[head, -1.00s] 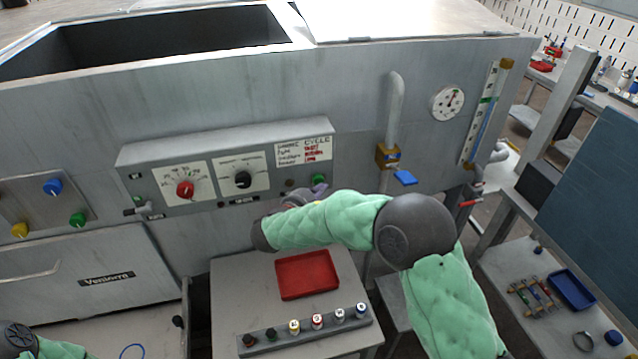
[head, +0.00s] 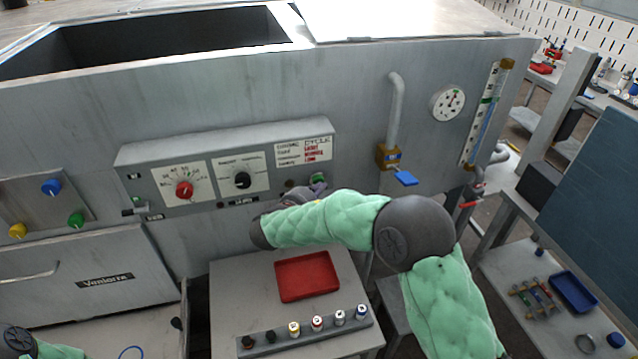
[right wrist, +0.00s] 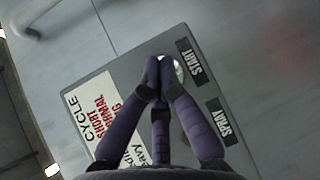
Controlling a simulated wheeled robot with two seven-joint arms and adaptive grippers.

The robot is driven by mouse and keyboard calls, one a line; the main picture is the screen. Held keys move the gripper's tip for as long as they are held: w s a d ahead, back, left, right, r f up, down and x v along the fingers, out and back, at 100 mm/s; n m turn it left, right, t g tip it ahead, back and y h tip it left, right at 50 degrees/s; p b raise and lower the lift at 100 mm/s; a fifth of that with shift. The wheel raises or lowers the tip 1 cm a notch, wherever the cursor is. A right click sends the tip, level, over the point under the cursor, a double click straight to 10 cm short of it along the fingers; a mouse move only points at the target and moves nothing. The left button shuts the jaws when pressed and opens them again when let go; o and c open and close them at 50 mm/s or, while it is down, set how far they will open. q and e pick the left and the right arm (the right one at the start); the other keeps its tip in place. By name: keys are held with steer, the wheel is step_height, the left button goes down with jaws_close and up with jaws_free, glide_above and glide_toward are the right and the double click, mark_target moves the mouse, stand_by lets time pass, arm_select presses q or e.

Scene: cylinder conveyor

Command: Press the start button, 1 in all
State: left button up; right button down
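The green start button (head: 318,177) is at the lower right of the control panel in the head view. The right wrist view shows it (right wrist: 179,71) partly hidden behind my fingertips, beside the START label (right wrist: 195,62). My right gripper (head: 317,187) is at the panel, its purple fingers just in front of the button. In the right wrist view the fingertips (right wrist: 158,70) are drawn together with nothing between them. I cannot tell whether they touch the button. My left arm shows only at the bottom left corner; its gripper is out of view.
The panel has a red knob (head: 184,189) and a black knob (head: 242,180). A pipe with a blue-handled valve (head: 405,178) stands to the right. Below is a table with a red tray (head: 307,277) and a rack of small bottles (head: 305,331).

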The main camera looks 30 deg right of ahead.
steer(key=shift+w, duration=0.25)
steer(key=shift+s+b, duration=0.15)
steer(key=shift+b, duration=0.15)
stand_by(0.4)
steer(key=shift+s+a+b, duration=0.15)
steer(key=shift+s+b, duration=0.15)
steer(key=shift+s, duration=0.4)
steer(key=s, duration=0.2)
steer(key=s+a+b, duration=0.1)
steer(key=s, duration=0.2)
steer(key=shift+a, duration=0.1)
stand_by(0.9)
